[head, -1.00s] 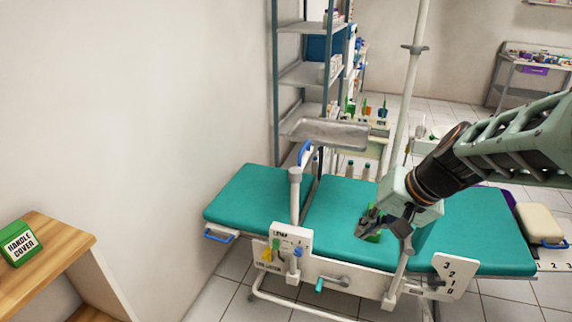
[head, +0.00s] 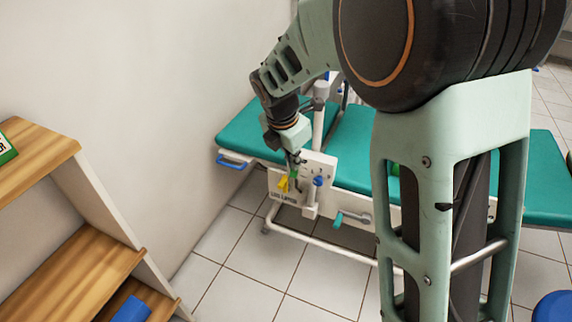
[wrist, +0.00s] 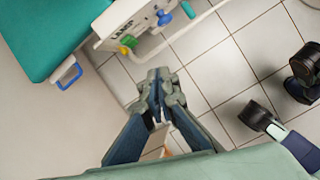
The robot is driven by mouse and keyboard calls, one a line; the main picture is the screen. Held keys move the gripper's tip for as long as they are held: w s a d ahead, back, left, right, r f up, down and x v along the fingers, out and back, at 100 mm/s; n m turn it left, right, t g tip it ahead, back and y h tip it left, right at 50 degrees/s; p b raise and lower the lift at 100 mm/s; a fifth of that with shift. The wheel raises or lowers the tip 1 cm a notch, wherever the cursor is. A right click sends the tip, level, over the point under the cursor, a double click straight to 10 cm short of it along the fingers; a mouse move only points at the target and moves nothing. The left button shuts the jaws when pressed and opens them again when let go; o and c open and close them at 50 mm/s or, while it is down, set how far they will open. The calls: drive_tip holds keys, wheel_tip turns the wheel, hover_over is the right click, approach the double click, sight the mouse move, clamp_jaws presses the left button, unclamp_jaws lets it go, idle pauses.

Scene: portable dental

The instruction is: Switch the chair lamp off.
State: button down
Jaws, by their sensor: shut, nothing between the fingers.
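The white lamp panel (head: 322,165) hangs on the near side of the chair. It has yellow (head: 283,184), green (head: 292,174) and blue (head: 319,181) levers. In the wrist view, the panel (wrist: 108,38) reads "LAMP", with the green lever (wrist: 131,41), yellow lever (wrist: 124,51) and blue knob (wrist: 164,18) along its edge. My gripper (head: 295,159) is in front of the panel, close above the yellow and green levers. In the wrist view, my gripper (wrist: 158,92) is shut and empty, apart from the levers. I cannot tell which way each lever is set.
The teal chair (head: 243,128) runs across the room, with a blue handle (head: 232,160) at its left end. A teal-tipped crank (head: 345,218) sticks out right of the panel. Wooden shelves (head: 75,270) stand at left. The tiled floor between is clear.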

drive_tip(key=a+f+n, duration=0.1)
drive_tip(key=w+a+n, duration=0.1)
drive_tip(key=a+n, duration=0.1)
drive_tip(key=a+f+n+b, duration=0.1)
drive_tip(key=shift+w+a+f, duration=0.2)
drive_tip(key=shift+w+f, duration=0.15)
drive_tip(key=w+d+f+b, duration=0.2)
drive_tip(key=w+f+b, duration=0.2)
drive_tip(key=f, duration=0.7)
drive_tip(key=w, duration=0.2)
drive_tip(key=shift+w+d+b, duration=0.25)
drive_tip(key=shift+w+b, duration=0.05)
drive_tip(key=shift+w, duration=0.1)
drive_tip(key=shift+w+d+p, duration=0.1)
drive_tip(key=shift+p, duration=0.25)
